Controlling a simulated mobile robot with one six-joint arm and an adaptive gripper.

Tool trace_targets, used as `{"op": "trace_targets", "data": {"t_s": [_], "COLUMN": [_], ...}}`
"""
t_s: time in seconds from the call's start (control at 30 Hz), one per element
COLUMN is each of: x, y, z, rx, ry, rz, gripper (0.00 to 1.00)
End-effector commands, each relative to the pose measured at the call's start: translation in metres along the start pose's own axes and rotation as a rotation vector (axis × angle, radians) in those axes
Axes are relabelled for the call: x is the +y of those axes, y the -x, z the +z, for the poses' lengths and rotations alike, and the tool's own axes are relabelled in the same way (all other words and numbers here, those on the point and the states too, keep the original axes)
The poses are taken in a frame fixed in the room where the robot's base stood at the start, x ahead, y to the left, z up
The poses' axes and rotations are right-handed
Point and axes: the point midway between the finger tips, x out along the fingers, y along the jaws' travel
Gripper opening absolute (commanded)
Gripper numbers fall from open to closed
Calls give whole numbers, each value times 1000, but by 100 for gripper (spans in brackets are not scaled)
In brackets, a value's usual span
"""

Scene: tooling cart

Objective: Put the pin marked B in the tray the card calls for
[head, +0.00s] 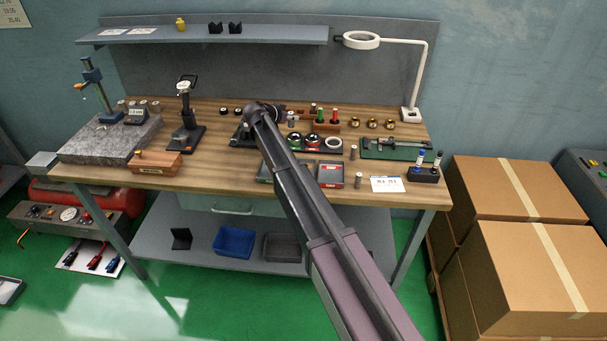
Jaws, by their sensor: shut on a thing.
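My arm crosses the bench from the lower right. My gripper (279,114) is a small dark shape past the arm's end, above the middle of the bench; its fingers are hard to make out. It is shut on what looks like a grey pin (291,119) at its tip; any letter is too small to read. Other small pins stand at the bench's front right, one (354,152) behind another (358,181). A red-edged tray (330,185) lies near the front edge. A greenish tray (264,179) is partly hidden by my arm. The white card (387,184) has unreadable print.
A green board (395,149), brass rings (372,123) and a ring lamp (362,41) are at right. A dial stand (185,125) and granite plate (105,140) are at left.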

Motion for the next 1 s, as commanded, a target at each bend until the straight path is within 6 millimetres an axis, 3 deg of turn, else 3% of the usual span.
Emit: {"op": "trace_targets", "data": {"t_s": [0.27,0.8,1.0], "x": [53,218,258], "y": [18,76,91], "z": [22,89,104], "rx": [1,2,3], "ry": [0,0,-1], "rz": [1,2,2], "gripper": [0,0,0]}}
